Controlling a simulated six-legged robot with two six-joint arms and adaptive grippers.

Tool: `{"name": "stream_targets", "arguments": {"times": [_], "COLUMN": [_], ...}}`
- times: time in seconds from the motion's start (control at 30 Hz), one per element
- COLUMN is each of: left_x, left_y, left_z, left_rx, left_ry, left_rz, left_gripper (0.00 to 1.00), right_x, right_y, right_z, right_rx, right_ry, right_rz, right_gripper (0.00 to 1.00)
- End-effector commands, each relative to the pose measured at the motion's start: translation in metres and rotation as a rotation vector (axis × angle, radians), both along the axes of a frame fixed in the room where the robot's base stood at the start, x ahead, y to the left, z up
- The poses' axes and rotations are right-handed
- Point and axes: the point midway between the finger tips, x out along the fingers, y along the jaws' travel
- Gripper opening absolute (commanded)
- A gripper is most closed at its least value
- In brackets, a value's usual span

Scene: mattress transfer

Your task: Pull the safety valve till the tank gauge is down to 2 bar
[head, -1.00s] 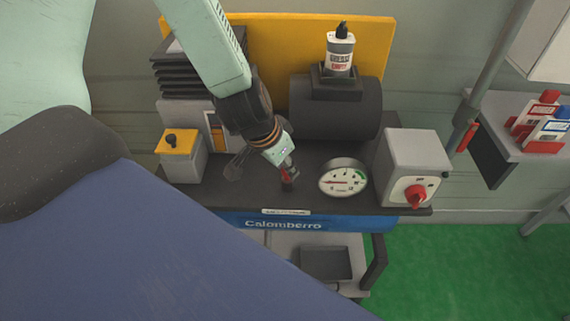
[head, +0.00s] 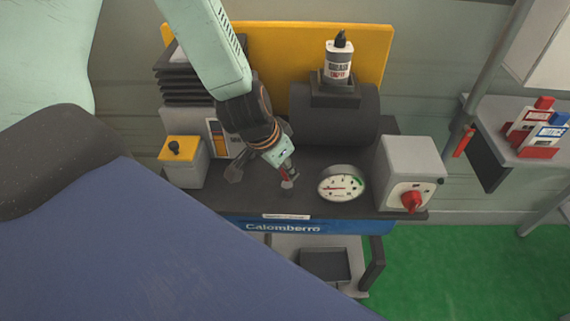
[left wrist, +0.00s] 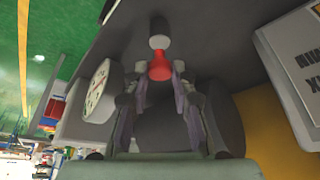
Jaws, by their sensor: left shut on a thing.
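The safety valve shows as a small red part (head: 288,175) with a light grey piece (head: 288,185) below it, on the dark top of the compressor unit. In the left wrist view the red part (left wrist: 160,66) sits between my fingers, with a grey cylinder (left wrist: 158,34) beyond it. My left gripper (head: 287,171) is shut on the red part, reaching down from above. The round white tank gauge (head: 342,184) stands just to the right; its red needle points left, but the exact reading is too small to tell. The gauge (left wrist: 98,90) also shows edge-on in the left wrist view. My right gripper is out of view.
A grey box with a red knob (head: 411,201) stands right of the gauge. A dark cylinder (head: 350,118) with a bottle (head: 340,60) on top is behind. A yellow-topped box (head: 182,150) is at left. A blue mattress-like surface (head: 150,250) fills the lower left.

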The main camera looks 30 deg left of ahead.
Motion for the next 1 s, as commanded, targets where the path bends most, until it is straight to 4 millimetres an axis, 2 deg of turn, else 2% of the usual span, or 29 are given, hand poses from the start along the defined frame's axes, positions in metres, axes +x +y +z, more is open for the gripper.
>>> {"name": "stream_targets", "arguments": {"times": [0.13, 0.17, 0.4, 0.77, 1.0], "left_x": [0.000, 0.000, 0.000, 0.000, -0.004], "left_y": [0.000, 0.000, 0.000, 0.000, 0.002], "left_z": [-0.001, -0.001, -0.001, 0.000, 0.014], "left_rx": [0.000, 0.000, 0.000, 0.000, -0.001], "left_ry": [0.000, 0.000, 0.000, -0.001, -0.005], "left_rz": [0.000, 0.000, 0.000, 0.001, 0.004], "left_gripper": [0.00, 0.27, 0.47, 0.47, 0.47], "right_x": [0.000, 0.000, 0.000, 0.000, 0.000], "right_y": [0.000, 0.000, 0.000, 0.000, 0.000], "right_z": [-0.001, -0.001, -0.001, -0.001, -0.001], "right_rx": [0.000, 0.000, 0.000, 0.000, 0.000], "right_ry": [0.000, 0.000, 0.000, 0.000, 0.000], "right_rz": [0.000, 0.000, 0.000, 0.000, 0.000], "right_gripper": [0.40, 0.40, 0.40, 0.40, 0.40]}}
